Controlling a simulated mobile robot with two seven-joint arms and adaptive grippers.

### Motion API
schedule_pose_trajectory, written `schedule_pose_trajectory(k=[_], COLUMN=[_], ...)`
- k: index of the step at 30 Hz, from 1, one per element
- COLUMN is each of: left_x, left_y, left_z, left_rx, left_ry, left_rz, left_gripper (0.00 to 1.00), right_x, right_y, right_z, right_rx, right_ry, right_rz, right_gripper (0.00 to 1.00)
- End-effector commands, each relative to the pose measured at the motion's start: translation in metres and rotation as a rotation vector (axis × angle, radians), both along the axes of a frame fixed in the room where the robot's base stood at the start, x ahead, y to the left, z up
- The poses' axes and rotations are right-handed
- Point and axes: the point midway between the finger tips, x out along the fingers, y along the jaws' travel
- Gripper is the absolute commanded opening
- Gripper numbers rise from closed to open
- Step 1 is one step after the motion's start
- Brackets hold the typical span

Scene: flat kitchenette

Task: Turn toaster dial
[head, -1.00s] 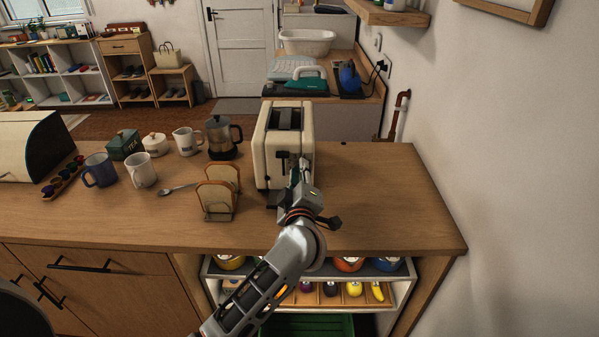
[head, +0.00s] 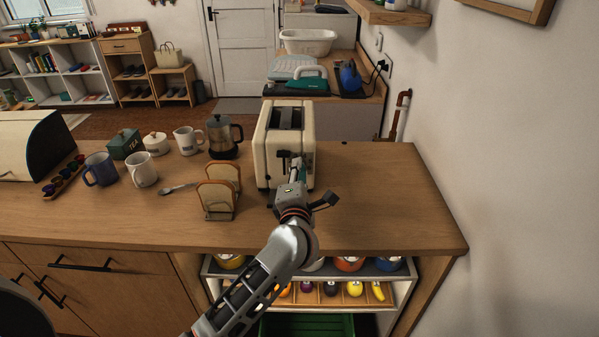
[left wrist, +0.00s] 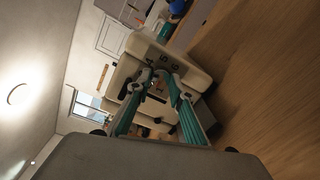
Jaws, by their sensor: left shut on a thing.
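The cream toaster (head: 268,148) stands on the wooden counter, its two dark slots on top and its front end facing me. It also shows in the left wrist view (left wrist: 190,58), tilted in the picture. A dark lever (head: 284,160) is on its front. My left gripper (head: 298,168) is at the right part of that front face, and its teal fingers (left wrist: 160,82) close in on it. It is shut on the toaster dial, which the fingertips mostly hide. The dial's angle cannot be read. My right gripper is not in view.
A toast rack (head: 218,198) with bread stands close left of my arm. A spoon (head: 177,189), white mug (head: 141,170), blue mug (head: 100,170) and glass pot (head: 222,138) are farther left. The counter (head: 380,195) right of the toaster is clear, up to the wall.

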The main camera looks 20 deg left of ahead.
Motion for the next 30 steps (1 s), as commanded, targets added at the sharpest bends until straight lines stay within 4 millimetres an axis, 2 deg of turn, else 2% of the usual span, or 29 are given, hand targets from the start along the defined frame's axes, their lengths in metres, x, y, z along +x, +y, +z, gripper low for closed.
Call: schedule_pose_trajectory(k=[6,15,30], left_x=[0.0,0.0,0.0], left_y=[0.001,0.001,0.001], left_z=[-0.002,-0.003,-0.002], left_rx=[-0.182,-0.365,-0.455], left_ry=[-0.052,-0.103,-0.128], left_rz=[0.001,0.002,0.002], left_gripper=[0.0,0.0,0.0], right_x=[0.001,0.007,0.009], right_y=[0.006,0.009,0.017], right_z=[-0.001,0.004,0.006], right_rx=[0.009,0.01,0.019], right_ry=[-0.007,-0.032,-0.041], right_rz=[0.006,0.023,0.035], right_gripper=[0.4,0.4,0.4])
